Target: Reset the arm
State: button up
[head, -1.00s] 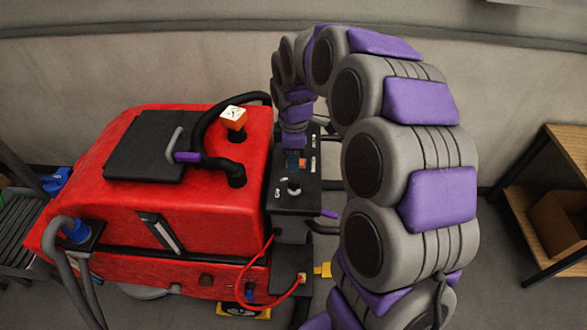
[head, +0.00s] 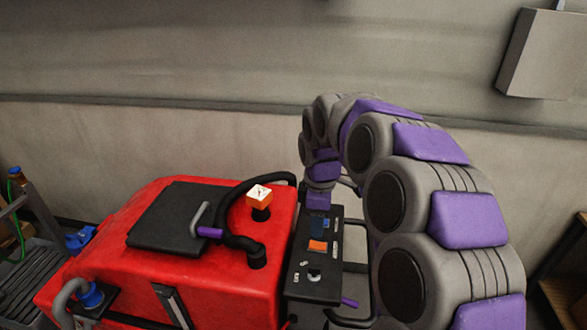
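My arm, grey with purple pads, rises at the right of the head view and arches over to the left. Its far end hangs down above the black control panel (head: 314,277) of the red scrubber machine (head: 215,281). My gripper is not clearly visible; only the purple end part of the arm shows over the panel's upper edge. I cannot make out fingers or anything held. The panel carries an orange switch and a small knob.
A black lid (head: 168,222) with a grey and purple handle lies on the machine. An orange-and-white block (head: 259,196) sits beside a black hose. A grey wall box (head: 545,55) hangs at upper right. A shelf (head: 562,275) stands at the right edge.

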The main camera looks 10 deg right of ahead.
jog(key=s+f+m+b, duration=0.2)
jog(key=s+m, duration=0.3)
jog(key=s, duration=0.6)
jog(key=s+f+m+g+b, duration=0.1)
jog(key=s+f+m, duration=0.3)
jog(key=s, duration=0.7)
jog(key=s+f+m+b, duration=0.3)
jog(key=s+f+m, duration=0.1)
jog(key=s, duration=0.8)
jog(key=shift+m+g, duration=0.4)
jog(key=shift+m, duration=0.4)
